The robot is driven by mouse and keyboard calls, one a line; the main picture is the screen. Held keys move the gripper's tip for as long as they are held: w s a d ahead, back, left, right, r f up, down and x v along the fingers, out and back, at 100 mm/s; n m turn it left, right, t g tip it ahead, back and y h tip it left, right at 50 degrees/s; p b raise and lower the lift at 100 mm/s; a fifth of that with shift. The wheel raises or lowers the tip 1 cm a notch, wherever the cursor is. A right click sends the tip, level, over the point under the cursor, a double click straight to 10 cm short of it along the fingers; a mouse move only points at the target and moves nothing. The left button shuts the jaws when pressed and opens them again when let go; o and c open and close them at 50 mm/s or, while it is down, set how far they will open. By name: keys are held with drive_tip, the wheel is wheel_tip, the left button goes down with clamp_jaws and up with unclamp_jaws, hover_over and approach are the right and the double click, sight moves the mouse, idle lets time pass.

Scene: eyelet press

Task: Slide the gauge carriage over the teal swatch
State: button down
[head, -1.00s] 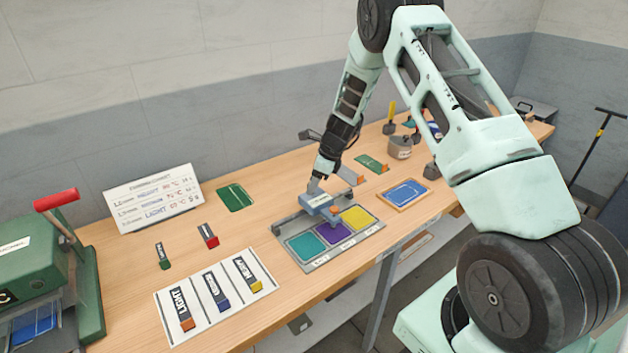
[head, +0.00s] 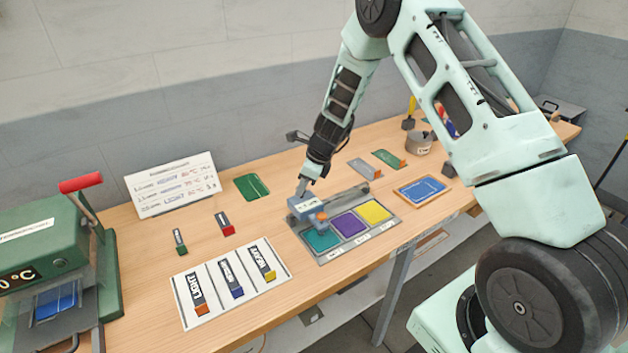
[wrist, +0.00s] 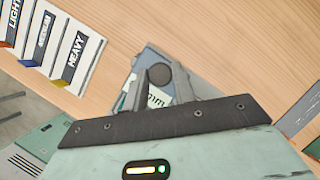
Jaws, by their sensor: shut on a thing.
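The gauge carriage (head: 304,206) is a blue-grey block with a pale label and an orange part at its front. It sits on the rail at the back of the grey swatch tray (head: 338,258), at the rail's left end. Its front reaches over the back of the teal swatch (head: 321,240). The purple swatch (head: 350,224) and yellow swatch (head: 374,211) lie uncovered to the right. My gripper (head: 303,190) is shut on the carriage's top from above. In the wrist view, the fingers (wrist: 160,92) close around a dark round knob over the carriage (wrist: 150,62).
A white card (head: 206,312) with labelled sticks lies in front left. A green press (head: 60,250) with a red handle stands far left. A sign (head: 172,185) stands behind. A green card (head: 251,187) lies behind the tray, and a blue-panelled frame (head: 423,190) lies right.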

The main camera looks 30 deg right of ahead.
drive_tip(key=shift+a, duration=0.35)
drive_tip(key=c, duration=1.1)
unclamp_jaws()
drive_tip(key=shift+c, duration=0.2)
drive_tip(key=shift+d+r, duration=0.1)
drive_tip(key=shift+s+d+r, duration=0.1)
drive_tip(key=shift+r, duration=0.2)
drive_tip(key=b+v, duration=0.3)
drive_tip(key=v, duration=1.3)
drive_tip(key=shift+r, duration=0.3)
drive_tip(key=shift+s+d, duration=0.1)
